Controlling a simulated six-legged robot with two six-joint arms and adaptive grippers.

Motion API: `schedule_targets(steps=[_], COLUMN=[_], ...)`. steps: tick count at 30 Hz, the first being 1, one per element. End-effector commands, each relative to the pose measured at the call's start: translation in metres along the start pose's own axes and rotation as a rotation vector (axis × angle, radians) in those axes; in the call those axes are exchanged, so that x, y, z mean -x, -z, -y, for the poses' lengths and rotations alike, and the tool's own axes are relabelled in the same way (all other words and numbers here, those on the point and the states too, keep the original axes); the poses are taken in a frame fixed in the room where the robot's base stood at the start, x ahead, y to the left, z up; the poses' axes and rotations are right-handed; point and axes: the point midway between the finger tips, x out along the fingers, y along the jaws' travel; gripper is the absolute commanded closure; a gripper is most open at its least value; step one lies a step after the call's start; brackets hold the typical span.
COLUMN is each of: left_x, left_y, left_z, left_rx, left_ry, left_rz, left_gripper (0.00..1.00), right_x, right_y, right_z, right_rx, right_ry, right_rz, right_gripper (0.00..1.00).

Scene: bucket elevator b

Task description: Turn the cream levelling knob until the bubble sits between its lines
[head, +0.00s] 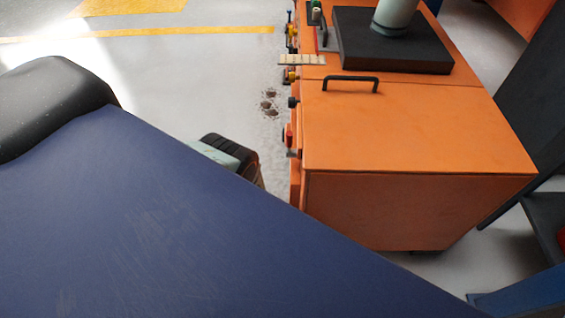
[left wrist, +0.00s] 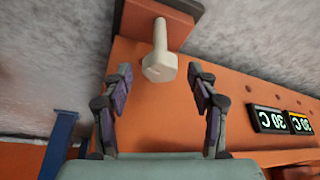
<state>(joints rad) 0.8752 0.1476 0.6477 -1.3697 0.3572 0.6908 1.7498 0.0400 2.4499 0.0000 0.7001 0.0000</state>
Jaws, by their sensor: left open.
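The cream knob (left wrist: 160,64) shows in the left wrist view as a faceted head on a pale shaft, by an orange block (left wrist: 157,20). My left gripper (left wrist: 159,78) is open, with one finger on each side of the knob in the picture. Gaps show between the fingers and the knob. I cannot tell how far the knob lies beyond the fingertips. The bubble and its lines cannot be made out in either view. The knob cannot be picked out in the head view. My right gripper is in neither view.
An orange cabinet (head: 400,130) with a black handle (head: 350,83) stands right of centre in the head view. Small controls (head: 292,75) line its left side. Two displays (left wrist: 269,119) show upside down at the wrist view's right. Open floor (head: 190,75) lies left of the cabinet.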

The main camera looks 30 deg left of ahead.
Motion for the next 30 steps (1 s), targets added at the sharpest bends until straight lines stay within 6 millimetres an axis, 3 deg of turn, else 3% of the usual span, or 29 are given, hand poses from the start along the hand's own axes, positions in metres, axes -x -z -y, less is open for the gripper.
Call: schedule_targets(steps=[12,30], left_x=[-0.0032,-0.0031], left_y=[0.0006,0.0004], left_z=[0.0003,0.0004], left_rx=[0.0,0.0], left_ry=[0.001,0.001], left_rz=[0.0,0.0], left_gripper=[0.41,0.92], right_x=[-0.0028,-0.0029], right_y=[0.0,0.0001], right_z=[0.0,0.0], right_rx=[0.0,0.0], right_ry=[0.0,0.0], right_rz=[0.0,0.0], right_gripper=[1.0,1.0])
